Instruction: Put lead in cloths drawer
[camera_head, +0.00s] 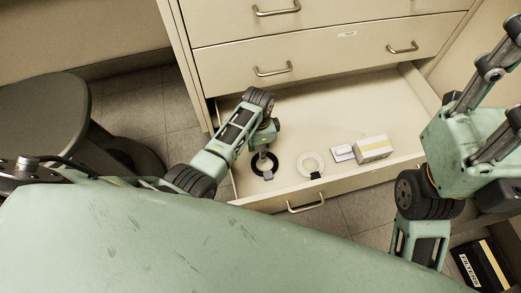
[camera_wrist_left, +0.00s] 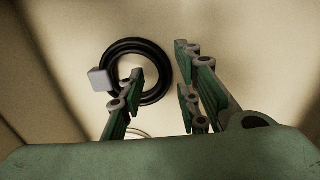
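A coiled black lead (camera_head: 257,172) with a grey end piece lies in the open bottom drawer (camera_head: 313,108), near its front left corner. In the left wrist view the black lead (camera_wrist_left: 111,62) is a ring, with the grey block on its left side. My left gripper (camera_head: 264,156) points down over the black lead. In the wrist view its fingers (camera_wrist_left: 160,72) are apart, and the ring's right side shows between them. A coiled white lead (camera_head: 304,158) with a dark end piece lies to the right in the same drawer. My right gripper is out of sight; only that arm's links show.
The closed drawers above have bar handles (camera_head: 273,70). A stool (camera_head: 45,115) stands left. A dark labelled box (camera_head: 484,265) is at lower right. The drawer's back is clear.

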